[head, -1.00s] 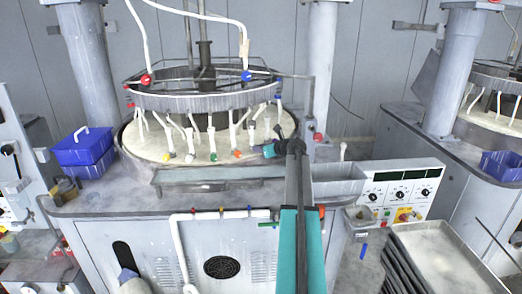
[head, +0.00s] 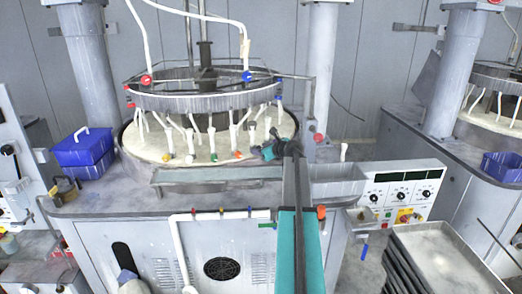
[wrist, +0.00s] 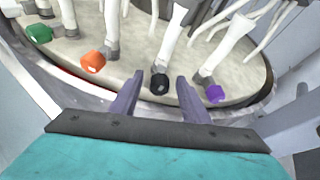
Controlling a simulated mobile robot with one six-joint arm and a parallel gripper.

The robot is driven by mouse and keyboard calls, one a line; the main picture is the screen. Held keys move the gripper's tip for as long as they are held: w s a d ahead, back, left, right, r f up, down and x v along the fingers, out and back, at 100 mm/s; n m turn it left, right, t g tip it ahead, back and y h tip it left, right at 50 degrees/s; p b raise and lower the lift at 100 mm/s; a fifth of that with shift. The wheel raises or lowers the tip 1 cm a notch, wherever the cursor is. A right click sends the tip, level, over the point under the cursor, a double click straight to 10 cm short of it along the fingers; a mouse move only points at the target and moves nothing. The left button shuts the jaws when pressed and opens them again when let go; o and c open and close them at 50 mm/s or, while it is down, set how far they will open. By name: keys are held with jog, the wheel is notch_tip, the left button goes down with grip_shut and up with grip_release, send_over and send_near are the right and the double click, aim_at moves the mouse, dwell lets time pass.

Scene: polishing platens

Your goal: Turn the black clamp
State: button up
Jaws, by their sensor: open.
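The black clamp (wrist: 159,84) is a small dark cap at the lower end of a white hose, near the platen's rim. In the wrist view it lies between the two purple-grey fingers of my gripper (wrist: 160,78), with a visible gap on each side. My gripper is open and holds nothing. In the head view my gripper (head: 268,151) is at the right front of the round platen (head: 150,146). The black clamp cannot be made out in that view, where my gripper and arm cover that spot.
An orange clamp (wrist: 93,62) and a green clamp (wrist: 39,33) sit to the left of the black one. A purple clamp (wrist: 215,93) is close to the right finger. The metal ring (head: 200,102) and several white hoses hang above the platen.

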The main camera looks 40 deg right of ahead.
jog(key=shift+s, duration=0.15)
jog(key=b+v, duration=0.3)
jog(key=v, duration=1)
jog(key=shift+s+a+r+b, duration=0.1)
jog(key=shift+s+r+b, duration=0.05)
jog(key=shift+s+b, duration=0.15)
